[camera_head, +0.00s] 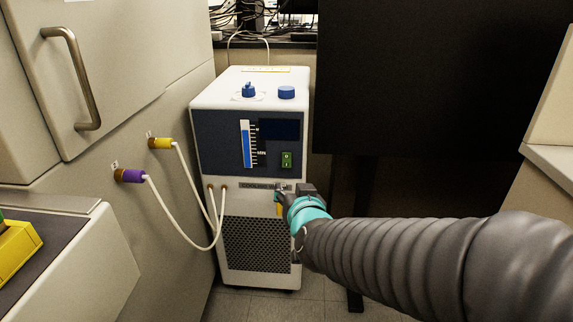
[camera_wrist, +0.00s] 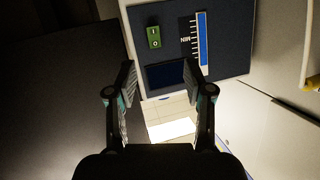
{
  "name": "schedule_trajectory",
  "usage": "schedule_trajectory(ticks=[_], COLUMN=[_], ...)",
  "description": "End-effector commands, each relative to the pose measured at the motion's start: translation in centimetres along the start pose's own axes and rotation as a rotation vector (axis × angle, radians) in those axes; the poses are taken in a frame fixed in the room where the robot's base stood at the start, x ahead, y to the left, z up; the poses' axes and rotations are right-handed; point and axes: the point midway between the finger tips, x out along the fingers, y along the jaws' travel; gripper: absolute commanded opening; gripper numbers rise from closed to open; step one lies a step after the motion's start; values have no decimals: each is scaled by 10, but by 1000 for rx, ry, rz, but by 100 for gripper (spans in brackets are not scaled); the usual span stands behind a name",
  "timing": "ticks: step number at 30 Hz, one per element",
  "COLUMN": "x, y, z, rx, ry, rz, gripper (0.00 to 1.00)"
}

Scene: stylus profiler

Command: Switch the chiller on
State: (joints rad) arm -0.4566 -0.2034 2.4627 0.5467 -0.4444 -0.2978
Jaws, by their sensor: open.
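The chiller (camera_head: 212,262) is a white box with a dark blue front panel. Its green rocker switch (camera_head: 287,160), marked O and I, sits on the right of the panel, below a dark display (camera_head: 280,129). I cannot tell which way the rocker is pressed. My gripper (camera_head: 283,194) is in front of the chiller, just below the switch. In the wrist view my gripper (camera_wrist: 160,70) is open and empty, its fingers framing the display (camera_wrist: 167,76). The switch (camera_wrist: 154,37) shows beyond the left fingertip, with a gap in the picture; contact is not visible.
Two white hoses run from the chiller's left front to a yellow fitting (camera_head: 161,143) and a purple fitting (camera_head: 133,176) on the cabinet wall. A large black panel (camera_head: 430,80) stands at the right. Cables lie behind.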

Motion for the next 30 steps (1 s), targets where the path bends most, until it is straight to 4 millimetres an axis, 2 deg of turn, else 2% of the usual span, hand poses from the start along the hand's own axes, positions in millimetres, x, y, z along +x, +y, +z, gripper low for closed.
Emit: schedule_trajectory(ticks=[1,3,6,16,20,30], x=[11,21,28,32,41,97], y=[-8,-13,-18,-22,-19,-6], z=[7,8,12,17,12,-6], rx=[-8,-20,-42,-97,-96,-96], ry=[39,102,181,306,311,310], rz=[18,58,117,231,237,237], gripper=[52,52,52,52,52,52])
